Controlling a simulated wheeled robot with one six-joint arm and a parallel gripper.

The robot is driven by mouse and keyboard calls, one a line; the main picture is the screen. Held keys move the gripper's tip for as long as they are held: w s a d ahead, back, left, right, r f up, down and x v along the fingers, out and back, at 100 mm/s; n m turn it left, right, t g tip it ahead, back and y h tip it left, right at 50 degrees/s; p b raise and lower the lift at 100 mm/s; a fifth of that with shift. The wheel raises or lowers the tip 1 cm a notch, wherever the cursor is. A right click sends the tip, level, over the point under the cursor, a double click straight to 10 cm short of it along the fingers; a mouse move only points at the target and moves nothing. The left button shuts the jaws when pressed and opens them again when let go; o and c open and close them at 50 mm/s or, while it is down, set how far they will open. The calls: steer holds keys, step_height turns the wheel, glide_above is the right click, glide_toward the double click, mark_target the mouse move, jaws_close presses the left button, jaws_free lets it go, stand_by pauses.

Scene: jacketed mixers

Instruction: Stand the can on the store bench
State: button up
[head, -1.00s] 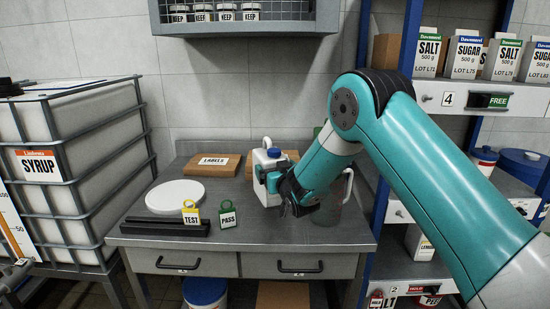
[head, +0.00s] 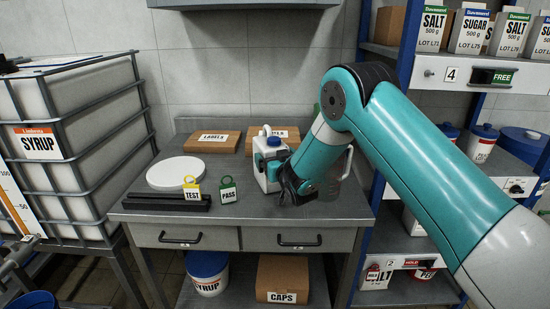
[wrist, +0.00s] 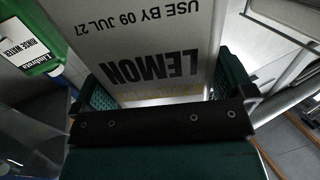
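The can is a white jug with a blue cap (head: 268,170), upright at the middle of the grey bench (head: 240,210). In the wrist view its LEMON label (wrist: 150,65) shows upside down. My gripper (wrist: 170,90) has its green fingers on both sides of the can and is shut on it. In the head view my gripper (head: 286,181) covers the can's right side. The can's base is at or just above the bench top; I cannot tell whether it touches.
A clear jug (head: 335,178) stands close right of my gripper. A white disc (head: 176,173), a dark bar (head: 165,202), TEST (head: 192,190) and PASS (head: 228,190) tags lie left. Boxes (head: 213,142) sit behind. A green RINSE WATER bottle (wrist: 35,40) is near my gripper.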

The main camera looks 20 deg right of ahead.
steer(key=s+d+m+g+h+b, duration=0.3)
steer(key=s+b, duration=0.6)
steer(key=s, duration=0.7)
steer(key=s+a+r+n+g+y, duration=0.1)
steer(key=s+a+n+g+y, duration=0.3)
steer(key=s, duration=0.7)
steer(key=s+a+r+n+g, duration=0.25)
steer(key=s+g, duration=0.35)
steer(key=s, duration=0.4)
steer(key=s+a+n+g+y, duration=0.25)
steer(key=s+g, duration=0.25)
steer(key=s, duration=0.6)
step_height(320, 180, up, 8)
steer(key=a+p, duration=0.1)
steer(key=p, duration=0.5)
steer(key=shift+w+f+p, duration=0.25)
steer(key=shift+w+p, duration=0.05)
steer(key=shift+p, duration=0.1)
steer(key=shift+h, duration=0.25)
